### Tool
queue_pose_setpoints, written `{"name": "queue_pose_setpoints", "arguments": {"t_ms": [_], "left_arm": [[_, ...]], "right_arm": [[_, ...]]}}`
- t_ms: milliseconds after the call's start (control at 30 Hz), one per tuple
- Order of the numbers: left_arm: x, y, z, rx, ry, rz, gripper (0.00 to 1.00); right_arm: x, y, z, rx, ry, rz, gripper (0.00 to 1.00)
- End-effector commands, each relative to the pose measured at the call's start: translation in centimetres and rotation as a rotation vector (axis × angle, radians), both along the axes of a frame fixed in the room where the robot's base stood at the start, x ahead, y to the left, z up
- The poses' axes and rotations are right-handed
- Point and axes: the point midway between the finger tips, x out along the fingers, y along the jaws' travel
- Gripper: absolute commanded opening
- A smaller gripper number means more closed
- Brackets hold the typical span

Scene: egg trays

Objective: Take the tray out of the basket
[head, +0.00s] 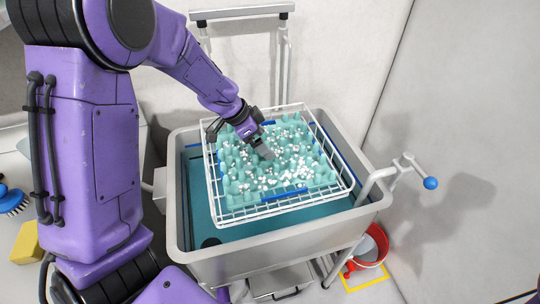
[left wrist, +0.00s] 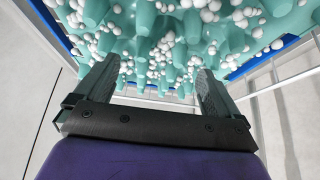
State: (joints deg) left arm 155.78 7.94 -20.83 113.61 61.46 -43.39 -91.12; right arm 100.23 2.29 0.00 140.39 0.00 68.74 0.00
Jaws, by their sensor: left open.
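A teal egg tray (head: 238,187) with many peg-like bumps, dotted with small white foam-like blobs, lies in a white wire basket (head: 333,147). My left gripper (head: 266,151) reaches down over the tray from the upper left. In the left wrist view my left gripper (left wrist: 156,82) is open, its two fingers apart on either side of part of the tray (left wrist: 235,42). No grip on the tray shows; I cannot tell whether the fingers touch it. Basket wires (left wrist: 280,85) show at the right there. My right gripper is not in view.
The basket sits over a grey tub (head: 290,262) holding teal liquid. A lever with a blue knob (head: 430,183) stands at its right. A red bucket (head: 375,245) is on the floor at lower right. A yellow sponge (head: 25,243) and blue brush (head: 13,200) lie at left.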

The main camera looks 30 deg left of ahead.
Motion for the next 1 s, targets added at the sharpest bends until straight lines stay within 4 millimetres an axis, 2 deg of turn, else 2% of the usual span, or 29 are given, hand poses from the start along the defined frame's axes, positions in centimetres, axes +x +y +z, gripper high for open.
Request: {"name": "queue_pose_setpoints", "arguments": {"t_ms": [33,200,400,433,467,700,1000], "left_arm": [[0.1,-0.2,-0.8,0.0,0.008,0.001,0.97],[0.9,-0.8,-2.8,0.0,0.002,0.0,0.97],[1.0,-0.9,-3.0,0.0,0.0,0.001,0.97],[1.0,-0.9,-2.9,0.0,0.0,0.001,0.93],[1.0,-0.9,-2.9,0.0,0.0,0.0,0.83],[1.0,-0.9,-2.9,0.0,0.0,0.0,0.06],[1.1,-0.9,-2.2,0.001,-0.003,-0.002,0.06]], "right_arm": [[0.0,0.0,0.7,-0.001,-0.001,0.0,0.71],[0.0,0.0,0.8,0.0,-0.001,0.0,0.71],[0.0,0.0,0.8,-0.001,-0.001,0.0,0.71],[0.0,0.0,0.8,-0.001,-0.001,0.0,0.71],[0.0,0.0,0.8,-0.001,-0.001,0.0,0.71],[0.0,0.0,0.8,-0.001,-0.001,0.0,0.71],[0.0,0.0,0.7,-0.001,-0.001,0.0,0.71]]}}
